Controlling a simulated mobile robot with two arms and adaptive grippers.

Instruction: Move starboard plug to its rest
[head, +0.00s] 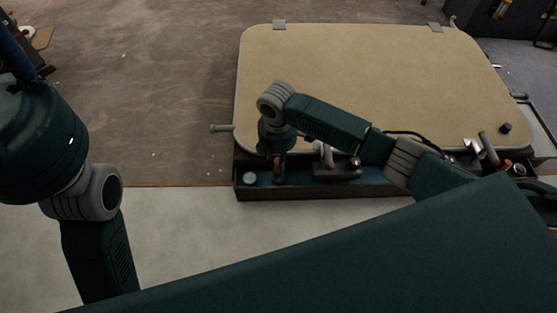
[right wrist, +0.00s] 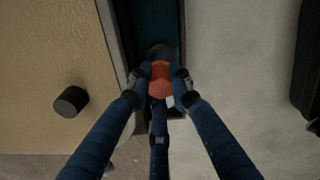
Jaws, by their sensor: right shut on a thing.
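My right gripper (head: 278,168) reaches down over the left end of a long dark tray (head: 310,190) along the near side of a tan panel. In the right wrist view its blue fingers (right wrist: 160,84) are closed on an orange-red piece with a dark end, which I take as the starboard plug (right wrist: 160,76). The plug is over the tray near its end; whether it touches the tray floor cannot be told. In the head view the fingers and wrist largely hide it. My left arm stands at the left; part of its gripper (head: 17,50) shows at the picture's edge, its jaws unclear.
The tan panel (head: 360,65) lies behind the tray. A black knob (head: 505,128) stands at its right; the right wrist view shows a black knob (right wrist: 70,101) near the gripper. Grey fittings (head: 335,165) sit by the tray's middle. The carpet (head: 140,90) at left is largely clear.

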